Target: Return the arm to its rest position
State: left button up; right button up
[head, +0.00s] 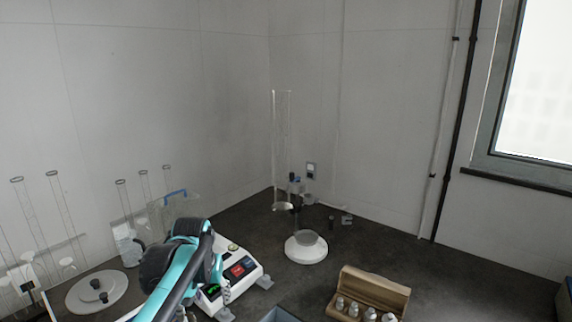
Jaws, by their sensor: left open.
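The base has a red button and a green-lit display. My left gripper (208,302) is open, low at the bottom edge in front of the base, and partly hidden by its own arm. I see nothing held between its fingers. Whether it touches the base I cannot tell. My right gripper is not in view.
A clear tall tube (282,150) stands at the back near a round white stand (306,250). A wooden box (372,290) with small metal weights is at front right.

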pick_arm(q)
jog(key=s+f+t, duration=0.2)
jog(key=s+f, duration=0.1)
jog(key=s, duration=0.8)
jog(key=s+d+f+t, duration=0.1)
jog(key=s+f, duration=0.3)
jog(key=s, duration=0.6)
jog(key=shift+s+d+f+t, duration=0.15)
jog(key=shift+s+f+t, duration=0.1)
jog(key=shift+s+t, duration=0.2)
